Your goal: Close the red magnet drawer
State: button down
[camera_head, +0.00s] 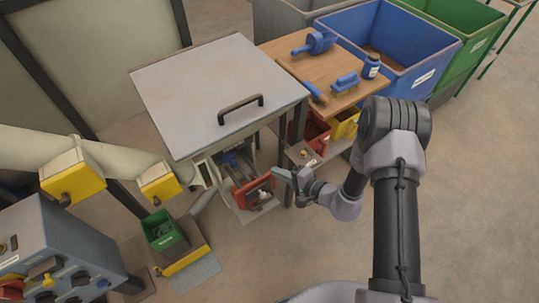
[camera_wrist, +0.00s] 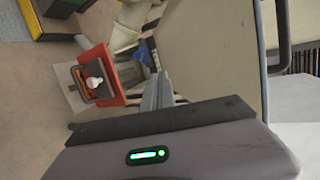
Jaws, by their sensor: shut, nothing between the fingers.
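The red magnet drawer (camera_head: 260,190) sits low under the grey lidded housing (camera_head: 215,90). It stands pulled out, with grey bars showing between its red front and the housing. In the wrist view its red front (camera_wrist: 103,62) is at the left, with a dark-framed plate and a pale knob on it. My gripper (camera_head: 278,174) is shut and empty, just right of the drawer front in the head view. In the wrist view its fingers (camera_wrist: 158,92) point toward the drawer's right side, seemingly apart from it; exact contact is unclear.
A wooden table (camera_head: 290,65) with blue tools stands at the right, with red and yellow bins below. A green bin (camera_head: 160,232) is on the floor at left, near a control box (camera_head: 50,250). The housing's dark handle (camera_head: 240,108) sticks out. Floor in front is clear.

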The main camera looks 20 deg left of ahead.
jog(key=s+d+f+m+t+h, duration=0.1)
jog(key=d+f+h, duration=0.1)
jog(key=f, duration=0.5)
jog(key=s+d+f+t+h, duration=0.1)
jog(key=s+d+f, duration=0.1)
jog(key=f, duration=0.5)
jog(key=b, duration=0.4)
send_near(263, 180)
notch_tip(263, 180, down, 3)
jog(key=w+a+b, duration=0.1)
jog(key=w+a, duration=0.2)
jog(key=shift+a+b, duration=0.35)
jog(key=shift+w+a+r, duration=0.1)
jog(key=shift+w+a, duration=0.2)
